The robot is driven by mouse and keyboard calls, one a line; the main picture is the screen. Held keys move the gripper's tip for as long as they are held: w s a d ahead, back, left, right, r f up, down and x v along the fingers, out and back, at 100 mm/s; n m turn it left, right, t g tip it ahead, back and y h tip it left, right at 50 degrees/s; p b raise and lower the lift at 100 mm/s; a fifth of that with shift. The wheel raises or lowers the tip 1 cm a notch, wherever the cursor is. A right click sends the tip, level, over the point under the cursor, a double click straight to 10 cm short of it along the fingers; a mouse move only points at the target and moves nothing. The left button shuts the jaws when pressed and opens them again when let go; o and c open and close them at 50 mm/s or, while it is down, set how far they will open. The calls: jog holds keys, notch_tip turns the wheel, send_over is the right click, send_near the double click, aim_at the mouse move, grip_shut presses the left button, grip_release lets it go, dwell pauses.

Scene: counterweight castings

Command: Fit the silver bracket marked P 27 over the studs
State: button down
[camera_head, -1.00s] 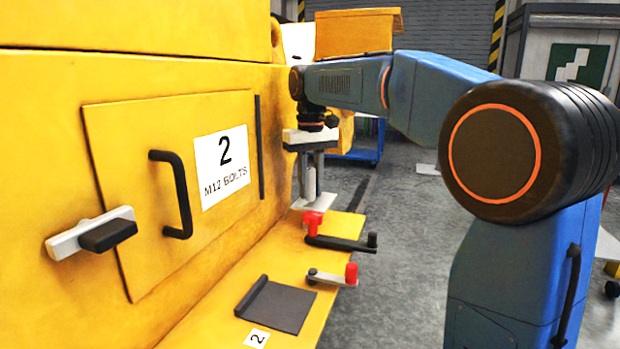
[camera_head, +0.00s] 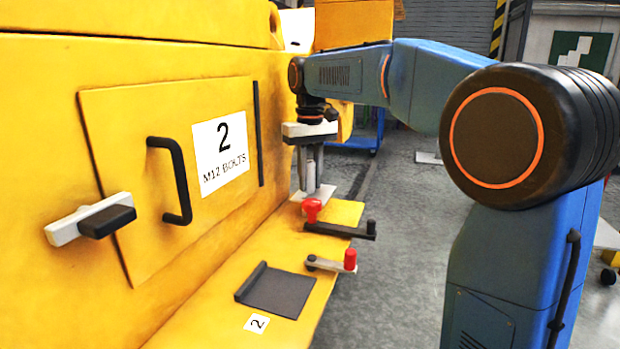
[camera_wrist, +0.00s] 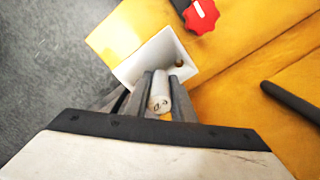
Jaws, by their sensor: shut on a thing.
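A silver bracket (camera_head: 322,193) hangs under my gripper (camera_head: 311,178), at the far end of the yellow ledge. In the wrist view the bracket (camera_wrist: 143,63) is a pale angled plate with a small dark round spot near its right side. My gripper (camera_wrist: 160,88) is shut on the bracket's pale round grip (camera_wrist: 160,104), which bears a small mark that I cannot read fully. Whether the bracket touches the ledge cannot be told. I cannot make out the studs in either view.
A yellow door (camera_head: 130,160) with a black handle (camera_head: 183,180) stands left. Open floor lies right.

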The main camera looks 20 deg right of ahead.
aim_at(310, 192)
jog(key=shift+s+f, duration=0.1)
jog(key=shift+f, duration=2.05)
dwell(1.6)
jog(key=c, duration=1.4)
grip_release()
jog(key=shift+c, duration=0.2)
